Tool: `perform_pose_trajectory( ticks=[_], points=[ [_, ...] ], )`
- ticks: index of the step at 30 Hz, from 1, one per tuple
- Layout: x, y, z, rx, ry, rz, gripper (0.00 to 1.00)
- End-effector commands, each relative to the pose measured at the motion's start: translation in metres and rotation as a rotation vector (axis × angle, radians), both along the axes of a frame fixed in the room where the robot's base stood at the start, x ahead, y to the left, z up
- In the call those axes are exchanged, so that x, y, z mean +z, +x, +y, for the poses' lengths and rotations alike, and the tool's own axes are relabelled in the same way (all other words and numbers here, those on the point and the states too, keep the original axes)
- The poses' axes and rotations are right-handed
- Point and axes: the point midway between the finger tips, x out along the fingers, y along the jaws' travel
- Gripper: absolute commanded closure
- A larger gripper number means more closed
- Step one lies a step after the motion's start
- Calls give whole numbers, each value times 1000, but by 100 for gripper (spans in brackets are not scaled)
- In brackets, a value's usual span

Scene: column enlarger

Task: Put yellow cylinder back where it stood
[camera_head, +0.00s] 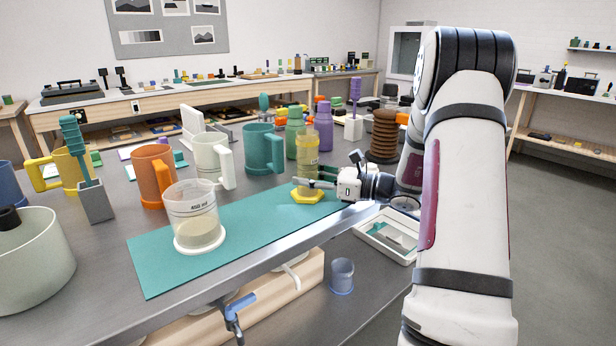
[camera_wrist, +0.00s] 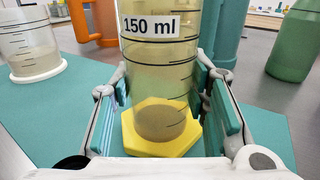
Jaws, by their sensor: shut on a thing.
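The yellow cylinder (camera_head: 308,150) is a clear, yellow-tinted measuring cylinder with a yellow six-sided base, upright over the right end of the teal mat (camera_head: 262,222). In the wrist view the cylinder (camera_wrist: 160,70) fills the middle, with a "150 ml" label and some liquid at the bottom. My gripper (camera_head: 314,183) comes from the right and is shut around its lower body, just above the base. In the wrist view its pads (camera_wrist: 165,100) lie on both sides of the cylinder. Whether the base touches the mat I cannot tell.
A 450 ml beaker (camera_head: 192,215) stands at the mat's left part. Orange (camera_head: 153,178), white (camera_head: 210,160) and teal (camera_head: 260,150) jugs stand behind. Green (camera_head: 294,132) and purple (camera_head: 323,128) bottles are close behind the cylinder. A white tray (camera_head: 368,232) lies at front right.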

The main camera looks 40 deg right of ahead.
Motion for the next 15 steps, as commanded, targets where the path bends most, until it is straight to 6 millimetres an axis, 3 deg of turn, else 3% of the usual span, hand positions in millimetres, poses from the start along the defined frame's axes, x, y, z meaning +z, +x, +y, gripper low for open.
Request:
perform_pose_trajectory(
  ticks=[8, 9, 12, 15],
  points=[
    [-1, 0, 0, 0, 1, -1, 100],
    [-1, 0, 0, 0, 0, 0, 51],
    [-1, 0, 0, 0, 0, 0, 35],
    [-1, 0, 0, 0, 0, 0, 35]
  ],
)
